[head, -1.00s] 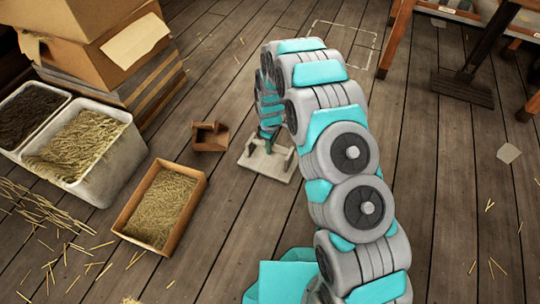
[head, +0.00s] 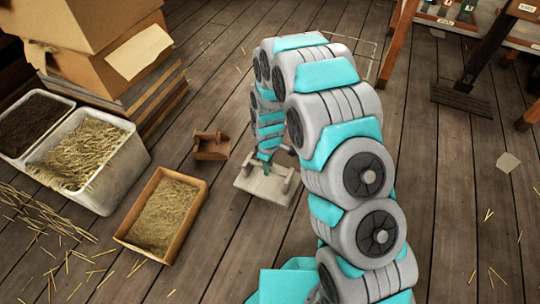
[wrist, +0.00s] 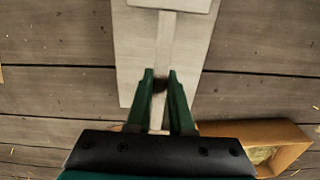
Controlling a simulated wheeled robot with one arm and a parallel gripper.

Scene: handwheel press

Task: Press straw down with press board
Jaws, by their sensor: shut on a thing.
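The press board (head: 251,182) is a pale grey flat plate with a raised bar handle. My gripper (head: 265,157) is above it in the head view, its fingers partly hidden by my arm. In the wrist view the two green fingers of my gripper (wrist: 160,84) are closed around the handle of the press board (wrist: 133,50). The straw (head: 165,212) fills a shallow wooden box (head: 137,245) to the left of the board and nearer the camera. The corner of this box (wrist: 287,133) shows at the lower right in the wrist view.
A small brown wooden holder (head: 211,147) sits on the floor just left of the board. White bins (head: 127,165) of straw and dark material and stacked cardboard boxes (head: 80,35) stand at left.

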